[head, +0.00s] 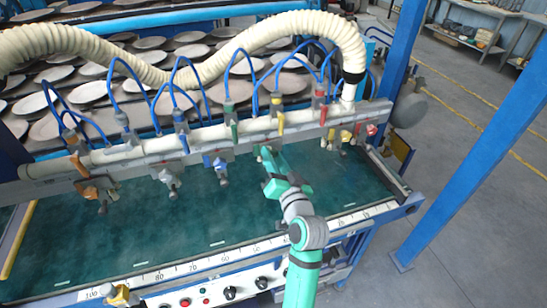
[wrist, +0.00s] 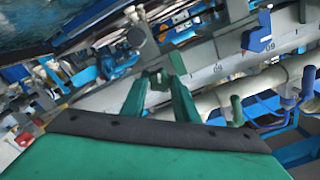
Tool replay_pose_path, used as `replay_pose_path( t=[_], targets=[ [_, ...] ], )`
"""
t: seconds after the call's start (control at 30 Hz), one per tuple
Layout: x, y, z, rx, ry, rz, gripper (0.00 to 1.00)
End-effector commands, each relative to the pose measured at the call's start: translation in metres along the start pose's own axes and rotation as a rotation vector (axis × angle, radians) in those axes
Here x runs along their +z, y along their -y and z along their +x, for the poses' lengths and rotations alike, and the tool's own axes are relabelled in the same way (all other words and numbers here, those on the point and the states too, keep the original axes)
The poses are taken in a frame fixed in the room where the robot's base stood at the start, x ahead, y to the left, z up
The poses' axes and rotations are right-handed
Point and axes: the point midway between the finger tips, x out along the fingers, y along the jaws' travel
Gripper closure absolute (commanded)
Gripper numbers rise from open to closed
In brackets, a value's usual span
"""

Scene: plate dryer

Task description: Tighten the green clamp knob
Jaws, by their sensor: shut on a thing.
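The green clamp knob (wrist: 159,79) shows in the wrist view between my gripper's fingertips, in front of the grey rail. My gripper (wrist: 160,92) is shut on it, with one green finger on each side. In the head view, my gripper (head: 268,160) reaches up to the front of the rail, right of the blue clamp. There my fingers and hand largely hide the knob and its clamp. How far the knob is turned cannot be told.
The grey rail (head: 150,148) carries an orange clamp (head: 97,190), a whitish clamp (head: 170,181), a blue clamp (head: 217,164) and a red one (head: 370,130). Blue hoses and coloured valve levers rise behind it. The green table (head: 130,235) is clear in front.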

Motion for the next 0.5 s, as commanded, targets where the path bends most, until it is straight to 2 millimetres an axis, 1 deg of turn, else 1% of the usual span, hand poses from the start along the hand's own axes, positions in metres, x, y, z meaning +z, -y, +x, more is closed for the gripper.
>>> replay_pose_path(
  t=[0.5],
  targets=[
    [0.0005,-0.0010,-0.0003,0.002,0.000,0.489,0.95]
  ],
)
